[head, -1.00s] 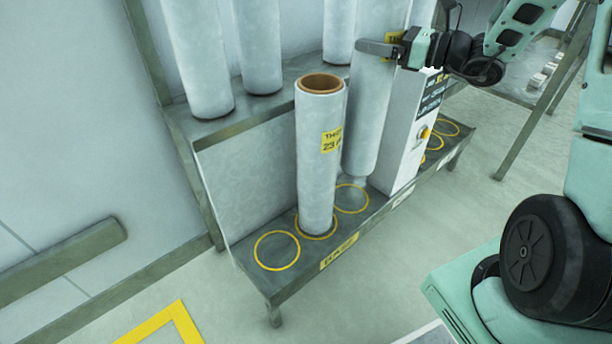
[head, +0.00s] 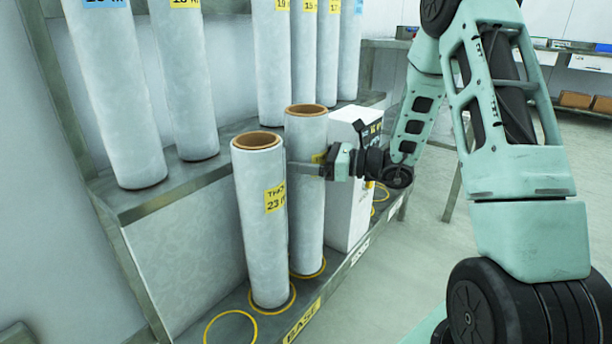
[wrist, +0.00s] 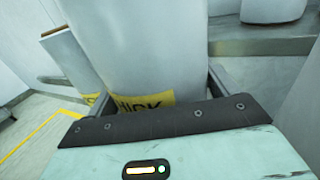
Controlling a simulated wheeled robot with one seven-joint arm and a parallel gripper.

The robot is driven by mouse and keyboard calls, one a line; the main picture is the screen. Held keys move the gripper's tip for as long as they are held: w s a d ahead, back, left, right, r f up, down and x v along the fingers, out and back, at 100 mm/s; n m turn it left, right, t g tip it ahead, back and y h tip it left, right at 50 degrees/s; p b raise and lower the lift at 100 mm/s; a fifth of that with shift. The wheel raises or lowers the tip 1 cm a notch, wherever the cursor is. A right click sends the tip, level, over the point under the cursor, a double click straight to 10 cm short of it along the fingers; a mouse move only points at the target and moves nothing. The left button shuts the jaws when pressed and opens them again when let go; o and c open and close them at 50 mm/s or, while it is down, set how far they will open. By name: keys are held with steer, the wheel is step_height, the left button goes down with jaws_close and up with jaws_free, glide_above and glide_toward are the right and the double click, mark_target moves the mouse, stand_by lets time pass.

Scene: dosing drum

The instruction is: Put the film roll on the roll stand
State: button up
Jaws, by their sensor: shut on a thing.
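The film roll (head: 307,220) in my gripper (head: 310,168) is a tall pale cylinder with a brown core and a yellow label. My gripper is shut around its upper part, and the roll fills the wrist view (wrist: 135,40) between the fingers. The roll is upright, its bottom at a yellow ring on the low grey roll stand (head: 185,318). I cannot tell whether it touches the stand. A similar roll (head: 262,230), labelled 23, stands upright in the ring just left of it; the two are very close.
An empty yellow ring (head: 231,330) is at the stand's near left end. A white box (head: 346,200) stands right of the held roll. Several rolls stand on the higher shelf (head: 165,184) behind. A yellow BASE label (head: 302,318) is on the stand's front edge.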

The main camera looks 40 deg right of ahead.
steer(key=shift+f+b, duration=0.8)
steer(key=shift+f, duration=1)
steer(key=o, duration=1.9)
steer(key=shift+f, duration=0.1)
steer(key=p+v, duration=0.3)
steer(key=v, duration=0.9)
steer(key=shift+d, duration=0.1)
